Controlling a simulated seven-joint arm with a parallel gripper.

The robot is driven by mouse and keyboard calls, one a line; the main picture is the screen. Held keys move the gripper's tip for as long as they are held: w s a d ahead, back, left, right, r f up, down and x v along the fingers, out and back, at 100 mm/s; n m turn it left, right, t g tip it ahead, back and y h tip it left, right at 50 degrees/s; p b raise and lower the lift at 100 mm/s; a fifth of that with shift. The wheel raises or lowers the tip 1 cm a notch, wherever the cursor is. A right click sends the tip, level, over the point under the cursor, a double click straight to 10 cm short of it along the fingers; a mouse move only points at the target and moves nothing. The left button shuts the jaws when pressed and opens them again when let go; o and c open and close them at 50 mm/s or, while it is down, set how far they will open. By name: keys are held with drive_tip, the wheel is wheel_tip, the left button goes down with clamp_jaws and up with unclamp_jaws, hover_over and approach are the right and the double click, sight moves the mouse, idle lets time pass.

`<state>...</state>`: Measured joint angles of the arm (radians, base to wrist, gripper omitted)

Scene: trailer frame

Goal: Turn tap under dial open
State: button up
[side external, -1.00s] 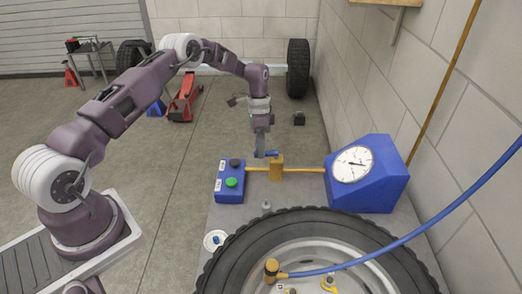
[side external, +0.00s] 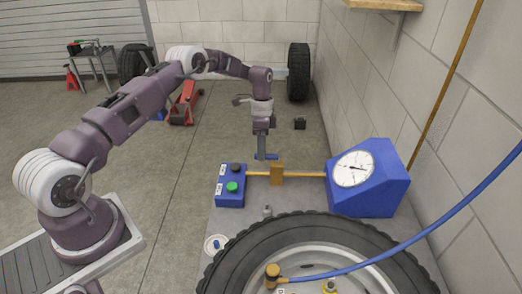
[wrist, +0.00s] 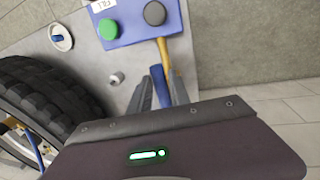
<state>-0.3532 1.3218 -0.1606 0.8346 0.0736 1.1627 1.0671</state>
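The tap is a brass block (side external: 277,173) with a blue handle (side external: 267,156) on its left side, set on a brass pipe left of the dial (side external: 354,169). The white dial sits in a blue housing; its needle is too fine to read. My gripper (side external: 261,154) points down at the blue handle, its fingertips close to or touching it. In the wrist view, my grey fingers (wrist: 151,92) stand beside the blue handle (wrist: 178,88), with the brass pipe behind.
A blue button box (side external: 231,186) with green and dark buttons stands left of the tap. A large tyre (side external: 232,250) lies in front, with a blue hose (side external: 400,240) over it. A wall bounds the right side.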

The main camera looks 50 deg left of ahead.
drive_tip(key=shift+o, duration=1.4)
wheel_tip(320, 180, up, 7)
drive_tip(key=w+a, duration=0.1)
